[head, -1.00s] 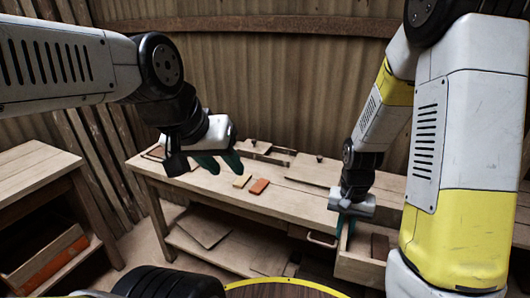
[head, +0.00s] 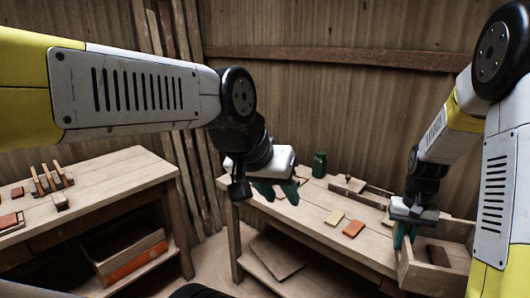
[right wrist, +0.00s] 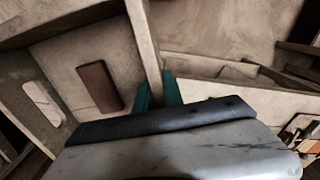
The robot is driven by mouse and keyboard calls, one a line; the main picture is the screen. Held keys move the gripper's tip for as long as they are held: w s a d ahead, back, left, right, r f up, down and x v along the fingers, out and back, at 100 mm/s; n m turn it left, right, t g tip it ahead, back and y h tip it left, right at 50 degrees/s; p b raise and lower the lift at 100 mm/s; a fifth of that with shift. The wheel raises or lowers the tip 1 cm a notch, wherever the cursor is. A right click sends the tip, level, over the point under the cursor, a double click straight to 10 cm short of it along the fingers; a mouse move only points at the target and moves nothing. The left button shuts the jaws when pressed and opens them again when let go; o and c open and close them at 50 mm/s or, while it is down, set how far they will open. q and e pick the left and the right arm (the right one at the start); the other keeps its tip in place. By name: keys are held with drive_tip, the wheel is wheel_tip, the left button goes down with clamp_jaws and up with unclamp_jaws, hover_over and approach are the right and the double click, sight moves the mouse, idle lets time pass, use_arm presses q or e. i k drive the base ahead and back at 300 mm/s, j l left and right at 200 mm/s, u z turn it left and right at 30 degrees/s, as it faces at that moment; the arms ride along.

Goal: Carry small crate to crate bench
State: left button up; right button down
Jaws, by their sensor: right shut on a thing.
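The small crate (head: 404,270) is a light wooden open box at the right of the head view, with a brown tile (head: 438,256) inside. My right gripper (head: 404,232) is shut on one of its walls. In the right wrist view the crate's wall (right wrist: 143,40) runs between the green fingertips (right wrist: 158,90), with the brown tile (right wrist: 99,87) lying on the crate floor. My left gripper (head: 276,190) is empty, its green fingers apart, above the left end of the middle bench (head: 300,222). I cannot tell which bench is the crate bench.
A yellow tile (head: 335,218), an orange tile (head: 353,229) and a green bottle (head: 319,164) are on the middle bench. A second bench (head: 120,180) at left bears a rack (head: 50,180) and tiles; an orange-fronted crate (head: 135,262) sits beneath. A floor gap separates the benches.

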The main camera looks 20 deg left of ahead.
sight(114, 180)
drive_tip(key=j+u, duration=0.1)
drive_tip(key=j, duration=0.3)
drive_tip(key=i+j+u, duration=0.1)
drive_tip(key=j, duration=0.25)
drive_tip(key=i+j+u, duration=0.1)
drive_tip(key=j, duration=0.3)
drive_tip(key=i+j+u, duration=0.1)
drive_tip(key=j, duration=0.25)
drive_tip(key=i+j+u, duration=0.1)
drive_tip(key=j, duration=0.25)
